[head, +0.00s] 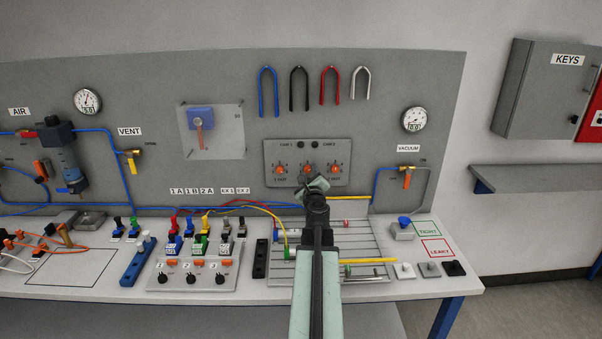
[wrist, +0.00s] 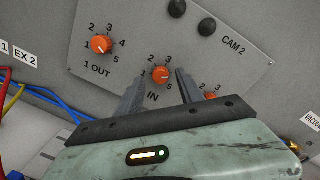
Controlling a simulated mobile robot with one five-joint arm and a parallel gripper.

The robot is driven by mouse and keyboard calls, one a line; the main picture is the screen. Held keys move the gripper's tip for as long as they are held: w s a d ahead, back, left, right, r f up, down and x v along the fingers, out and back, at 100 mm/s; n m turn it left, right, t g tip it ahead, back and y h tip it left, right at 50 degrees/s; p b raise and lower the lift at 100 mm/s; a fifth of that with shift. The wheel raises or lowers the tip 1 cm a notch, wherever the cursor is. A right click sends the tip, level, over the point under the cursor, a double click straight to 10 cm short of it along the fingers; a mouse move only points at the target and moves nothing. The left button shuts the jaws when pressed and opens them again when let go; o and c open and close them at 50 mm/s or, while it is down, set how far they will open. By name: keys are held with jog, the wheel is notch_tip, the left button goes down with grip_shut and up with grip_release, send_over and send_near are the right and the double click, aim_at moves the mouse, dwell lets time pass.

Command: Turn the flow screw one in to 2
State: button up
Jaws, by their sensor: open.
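The flow screw for one in is the middle orange knob (wrist: 160,74) on the grey cam panel (head: 264,160), with "IN" below it and a number scale around it. In the wrist view my gripper (wrist: 160,76) is open, with one finger on each side of this knob. A gap shows between the knob and each finger; I cannot tell how deep they reach. The knob has a small pale mark on its lower right, too small to read surely. In the head view my gripper (head: 318,186) is in front of the panel, just below the knobs.
The 1 OUT knob (wrist: 100,45) is to the left and another orange knob (wrist: 210,95) is close by the right finger. Two black buttons (head: 307,145) are above. Blue, red and yellow hoses (head: 262,213) run to the lower left. A vacuum valve (head: 407,172) is at right.

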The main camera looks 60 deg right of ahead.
jog(key=shift+w+d, duration=0.15)
jog(key=shift+d, duration=0.25)
grip_shut()
jog(key=shift+w+d+r, duration=0.1)
jog(key=shift+w, duration=0.05)
jog(key=shift+a, duration=0.2)
